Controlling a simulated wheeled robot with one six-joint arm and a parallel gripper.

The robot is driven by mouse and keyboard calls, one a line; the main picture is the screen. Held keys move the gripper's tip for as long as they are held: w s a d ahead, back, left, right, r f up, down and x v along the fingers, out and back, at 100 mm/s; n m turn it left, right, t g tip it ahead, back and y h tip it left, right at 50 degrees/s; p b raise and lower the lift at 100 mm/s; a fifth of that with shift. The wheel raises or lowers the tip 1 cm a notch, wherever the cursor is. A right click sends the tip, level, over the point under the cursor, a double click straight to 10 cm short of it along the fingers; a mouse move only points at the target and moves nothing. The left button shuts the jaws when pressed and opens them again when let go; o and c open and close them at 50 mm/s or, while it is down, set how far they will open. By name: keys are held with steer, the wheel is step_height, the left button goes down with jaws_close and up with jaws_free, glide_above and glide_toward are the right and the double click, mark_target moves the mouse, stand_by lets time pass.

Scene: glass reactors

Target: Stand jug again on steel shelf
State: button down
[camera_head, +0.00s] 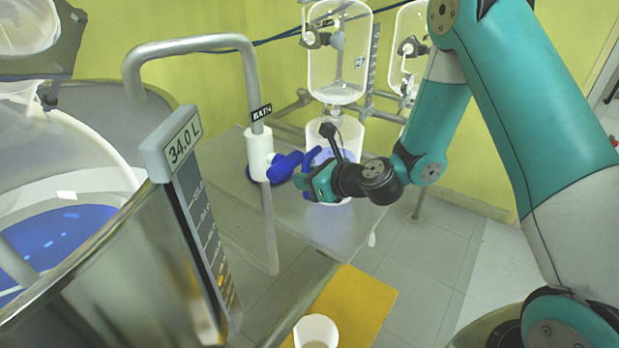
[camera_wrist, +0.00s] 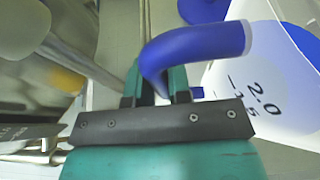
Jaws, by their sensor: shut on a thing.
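The jug (camera_head: 350,131) is a whitish translucent vessel with a blue handle, at the steel shelf (camera_head: 325,228) in the head view. My arm hides part of it. In the wrist view its marked wall (camera_wrist: 270,70) shows at the right, with the figure 2.0. My gripper (camera_head: 306,183) is shut on the blue handle, which curves between the fingers in the wrist view (camera_wrist: 155,88). The jug looks about upright over the shelf in the head view. I cannot tell whether its base touches the shelf.
A pipe with a white and blue valve (camera_head: 259,155) stands close left of my gripper. A steel bath (camera_head: 120,275) with a 34.0 L display fills the left. Glass reactors (camera_head: 340,60) hang behind. A yellow mat (camera_head: 362,300) and white cup (camera_head: 316,331) are lower down. The shelf's front part is bare.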

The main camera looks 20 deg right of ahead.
steer(key=shift+w+a+f+b, duration=0.1)
steer(key=shift+f+b, duration=1.35)
steer(key=shift+f, duration=0.1)
steer(key=shift+r, duration=0.1)
steer(key=c, duration=1.1)
jaws_free()
steer(key=shift+f, duration=0.2)
steer(key=shift+o, duration=0.2)
